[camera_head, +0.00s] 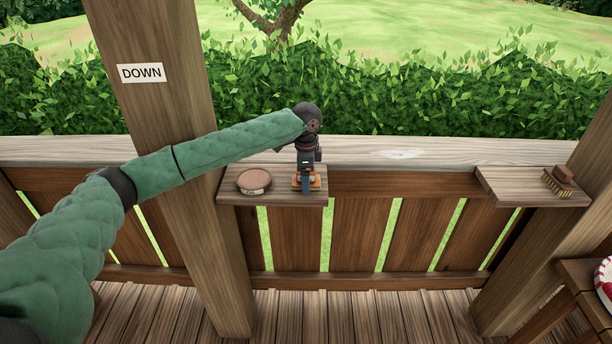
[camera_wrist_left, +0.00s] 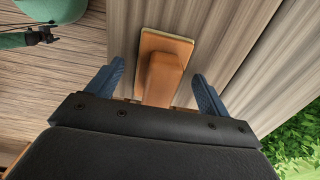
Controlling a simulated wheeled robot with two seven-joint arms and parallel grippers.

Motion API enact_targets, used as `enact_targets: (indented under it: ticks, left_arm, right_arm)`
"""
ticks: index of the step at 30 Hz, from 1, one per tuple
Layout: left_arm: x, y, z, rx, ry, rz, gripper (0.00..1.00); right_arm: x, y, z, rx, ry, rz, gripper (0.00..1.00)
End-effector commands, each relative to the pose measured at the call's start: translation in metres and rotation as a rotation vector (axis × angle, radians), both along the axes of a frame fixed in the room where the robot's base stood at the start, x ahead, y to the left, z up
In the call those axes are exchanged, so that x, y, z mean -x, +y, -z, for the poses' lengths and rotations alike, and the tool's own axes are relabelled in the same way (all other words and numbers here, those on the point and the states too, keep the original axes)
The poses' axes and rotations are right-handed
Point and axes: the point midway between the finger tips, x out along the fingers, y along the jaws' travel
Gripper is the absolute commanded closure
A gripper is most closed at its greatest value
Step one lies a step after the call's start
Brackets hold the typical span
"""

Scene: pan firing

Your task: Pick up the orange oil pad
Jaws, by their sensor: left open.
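The orange oil pad (camera_wrist_left: 166,68) lies on the small wooden shelf on the left of the railing. It has a flat base with a raised grip on top. In the head view the pad (camera_head: 317,183) is partly hidden behind my left gripper (camera_head: 306,184), which points down over it. In the left wrist view the blue fingers of my left gripper (camera_wrist_left: 158,82) are open, one on each side of the pad's grip, with a gap on both sides. My right gripper is not in view.
A round brown pad (camera_head: 254,181) with a small label sits left on the same shelf (camera_head: 290,197). A brush (camera_head: 560,181) lies on a second shelf (camera_head: 510,186) at the right. A post (camera_head: 165,120) with a "DOWN" sign stands beneath my left arm. A red-and-white item (camera_head: 605,280) is at the right edge.

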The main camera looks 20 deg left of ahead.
Motion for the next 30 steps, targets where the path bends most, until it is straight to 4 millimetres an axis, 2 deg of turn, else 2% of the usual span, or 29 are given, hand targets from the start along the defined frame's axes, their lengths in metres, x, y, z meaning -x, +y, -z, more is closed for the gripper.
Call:
enact_targets:
  ticks: [9, 11, 17, 26, 30]
  left_arm:
    - [0.0001, 0.0, 0.0045, -0.001, 0.0, 0.0, 0.2]
    - [0.0001, 0.0, 0.0044, 0.0, 0.0, 0.0, 0.3]
    - [0.0, 0.0, 0.0041, 0.0, 0.0, 0.0, 0.69]
    - [-0.0002, -0.0001, 0.003, 0.0, -0.001, 0.0, 0.71]
    - [-0.0008, -0.0002, -0.0037, 0.0, -0.003, 0.0, 0.71]
  right_arm:
    - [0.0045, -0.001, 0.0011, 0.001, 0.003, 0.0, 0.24]
    - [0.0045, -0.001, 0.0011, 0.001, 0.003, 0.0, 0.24]
    - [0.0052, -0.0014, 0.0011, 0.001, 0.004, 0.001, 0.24]
    - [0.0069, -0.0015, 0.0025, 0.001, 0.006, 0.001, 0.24]
    - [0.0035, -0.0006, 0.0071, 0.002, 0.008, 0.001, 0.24]
